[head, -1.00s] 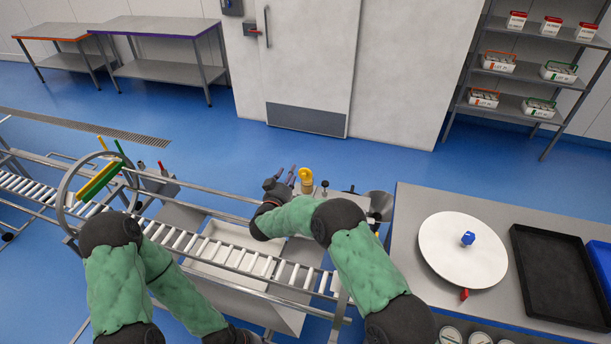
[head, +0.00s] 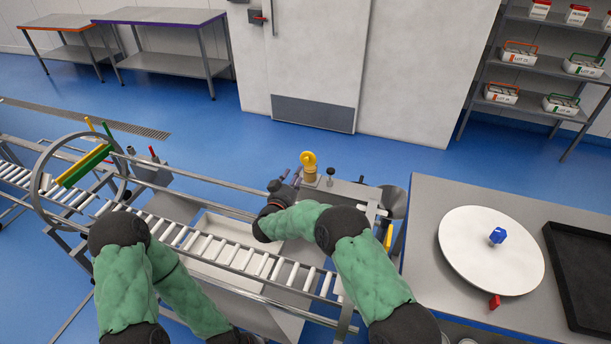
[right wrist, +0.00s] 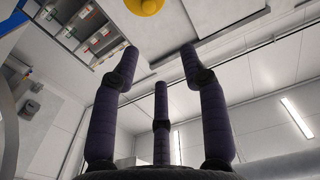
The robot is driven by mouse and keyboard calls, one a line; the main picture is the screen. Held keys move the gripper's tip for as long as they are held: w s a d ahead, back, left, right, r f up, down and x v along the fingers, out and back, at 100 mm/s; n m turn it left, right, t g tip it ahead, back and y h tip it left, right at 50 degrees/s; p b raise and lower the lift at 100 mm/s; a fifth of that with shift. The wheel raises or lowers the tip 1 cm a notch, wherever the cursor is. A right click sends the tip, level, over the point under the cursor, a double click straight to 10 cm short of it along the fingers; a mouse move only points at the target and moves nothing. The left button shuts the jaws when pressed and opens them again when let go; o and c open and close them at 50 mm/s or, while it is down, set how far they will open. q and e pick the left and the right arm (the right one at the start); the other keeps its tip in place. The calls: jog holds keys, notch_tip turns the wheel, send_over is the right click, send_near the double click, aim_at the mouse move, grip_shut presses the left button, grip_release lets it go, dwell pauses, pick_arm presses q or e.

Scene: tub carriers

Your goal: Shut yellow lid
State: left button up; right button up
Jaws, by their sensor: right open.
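A yellow rounded piece (head: 309,165) stands upright on the steel unit behind the roller conveyor in the head view; I cannot tell whether it is the lid or how far it is open. A yellow round shape (right wrist: 145,5) also shows at the top edge of the right wrist view. My right gripper (head: 285,181) is just left of the yellow piece, apart from it as far as I can see, and partly hidden by its own wrist. In the right wrist view its three dark fingers (right wrist: 158,65) are spread, with nothing between them. My left gripper is out of view.
The roller conveyor (head: 240,258) runs in front, with a steel ring (head: 128,178) at left. A black knob (head: 331,171) stands right of the yellow piece. A bench (head: 431,212) at right holds a white disc (head: 470,260) with a blue knob and a black tray (head: 580,260).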

aim_at(306, 160)
jog(key=w+d+f+b, duration=0.1)
jog(key=w, duration=0.2)
jog(key=w+d+f+b, duration=0.1)
jog(key=w, duration=0.2)
jog(key=w+d+f+b, duration=0.1)
jog(key=w+d, duration=0.1)
jog(key=w, duration=0.2)
jog(key=shift+d+f+b, duration=0.1)
jog(key=shift+f+b, duration=0.05)
jog(key=shift+b, duration=0.25)
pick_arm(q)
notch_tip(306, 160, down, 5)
pick_arm(e)
grip_shut()
